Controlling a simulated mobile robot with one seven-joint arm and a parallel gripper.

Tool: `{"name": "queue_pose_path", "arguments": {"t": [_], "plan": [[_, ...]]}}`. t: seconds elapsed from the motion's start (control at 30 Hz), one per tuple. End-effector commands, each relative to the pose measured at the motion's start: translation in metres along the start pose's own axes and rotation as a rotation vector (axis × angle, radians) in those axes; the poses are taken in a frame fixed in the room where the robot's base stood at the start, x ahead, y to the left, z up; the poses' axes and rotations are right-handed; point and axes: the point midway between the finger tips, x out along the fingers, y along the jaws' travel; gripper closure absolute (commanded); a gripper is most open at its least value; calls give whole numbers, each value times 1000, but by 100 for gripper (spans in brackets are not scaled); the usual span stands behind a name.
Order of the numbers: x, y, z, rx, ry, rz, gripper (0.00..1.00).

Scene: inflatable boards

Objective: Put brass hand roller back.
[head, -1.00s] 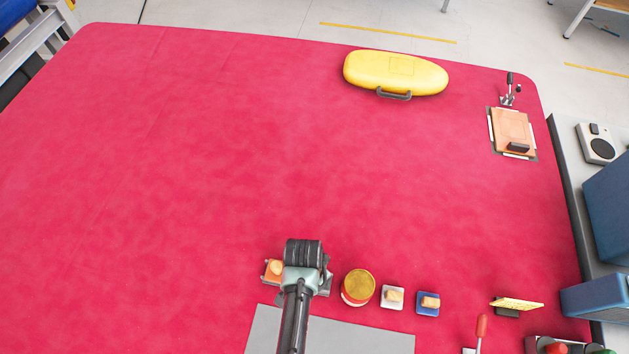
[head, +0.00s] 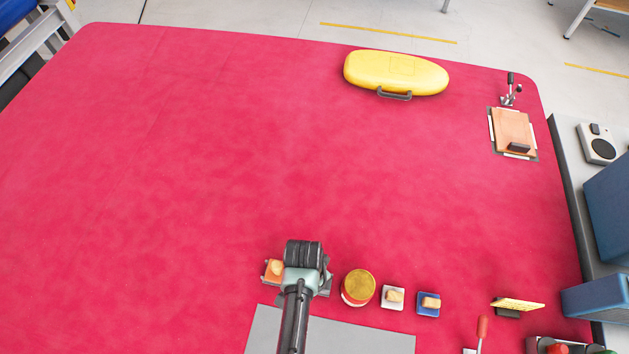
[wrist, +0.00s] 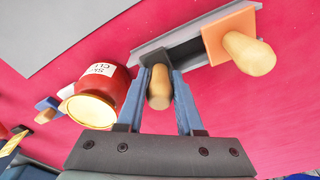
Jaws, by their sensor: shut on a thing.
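In the wrist view my gripper (wrist: 159,74) is shut on a tan, rounded handle, which I take to be the brass hand roller (wrist: 159,91). No brass part of it shows; its far end is hidden. A grey holder (wrist: 208,27) with a dark channel lies just beyond the fingertips, and the held thing is over or at its near end. I cannot tell whether they touch. In the head view my wrist (head: 303,265) hides the held thing and most of the holder.
An orange plate with a tan knob (wrist: 240,45) is close on one side; a red can (head: 358,287) is close on the other. White (head: 392,297) and blue (head: 428,303) knobbed pieces stand further right. A yellow case (head: 395,73) lies far back. The red mat's middle (head: 230,150) is clear.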

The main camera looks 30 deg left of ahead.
Motion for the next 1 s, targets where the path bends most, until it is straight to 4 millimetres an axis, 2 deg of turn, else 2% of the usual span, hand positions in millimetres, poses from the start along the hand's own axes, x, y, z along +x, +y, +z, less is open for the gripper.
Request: {"name": "queue_pose_path", "arguments": {"t": [0.37,0.4,0.57,0.6,0.8,0.97,1.0], "plan": [[1,0,0,0,1,-1,100],[1,0,0,0,1,-1,62],[1,0,0,0,1,0,34],[1,0,0,0,1,0,29],[1,0,0,0,0,0,29],[1,0,0,0,-1,0,1],[1,0,0,0,-1,0,0]]}}
